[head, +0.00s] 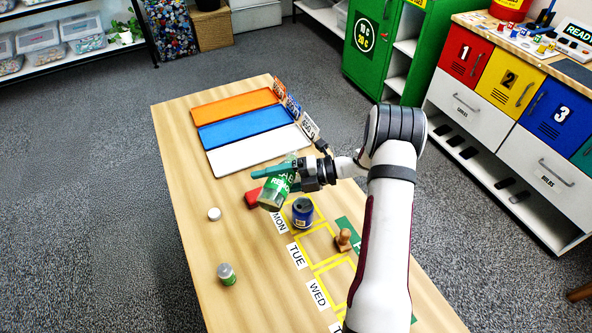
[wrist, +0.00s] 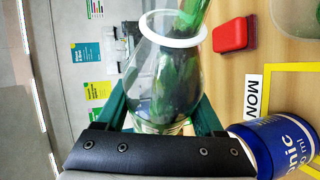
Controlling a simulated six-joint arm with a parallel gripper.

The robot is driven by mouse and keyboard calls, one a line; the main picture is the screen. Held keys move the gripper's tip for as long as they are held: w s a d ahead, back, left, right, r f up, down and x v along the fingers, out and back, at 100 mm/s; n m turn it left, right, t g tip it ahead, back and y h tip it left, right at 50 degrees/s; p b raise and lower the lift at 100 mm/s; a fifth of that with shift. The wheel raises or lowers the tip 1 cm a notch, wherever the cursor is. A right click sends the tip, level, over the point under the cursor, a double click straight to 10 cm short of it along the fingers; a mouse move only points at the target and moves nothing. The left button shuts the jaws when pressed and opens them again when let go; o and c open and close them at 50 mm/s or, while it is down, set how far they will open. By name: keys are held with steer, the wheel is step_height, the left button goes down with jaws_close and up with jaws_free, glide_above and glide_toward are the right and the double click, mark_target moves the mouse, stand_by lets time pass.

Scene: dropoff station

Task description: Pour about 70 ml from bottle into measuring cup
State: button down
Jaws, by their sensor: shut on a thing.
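My gripper (head: 285,178) is shut on a clear bottle (head: 275,193) with a green label and holds it tilted above the table. In the wrist view the bottle (wrist: 160,85) sits between the dark green fingers, with a white ring around it and green showing inside. A small clear container (head: 227,274) with a green label and grey top stands near the table's left edge. I cannot tell which one is the measuring cup, nor whether liquid flows.
A red block (head: 253,198) and a white round piece (head: 214,214) lie nearby. A wooden stamp (head: 343,240) stands right of the blue jar by the yellow day grid. Orange (head: 233,102), blue and white trays lie behind. The table's left front is mostly clear.

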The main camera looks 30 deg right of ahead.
steer(key=shift+s+a, duration=0.45)
stand_by(0.3)
steer(key=shift+s+a+m+p, duration=0.2)
steer(key=shift+a+m+p, duration=0.05)
steer(key=shift+m+p, duration=0.15)
stand_by(1.4)
steer(key=n, duration=0.1)
steer(key=n+h, duration=0.1)
steer(key=s+n, duration=0.1)
steer(key=shift+a+f+h, duration=0.1)
steer(key=shift+a+h, duration=0.15)
steer(key=shift+h, duration=0.05)
steer(key=shift+w+d+f+n, duration=0.15)
steer(key=shift+w+f+n, duration=0.05)
steer(key=shift+f+n, duration=0.1)
stand_by(1.2)
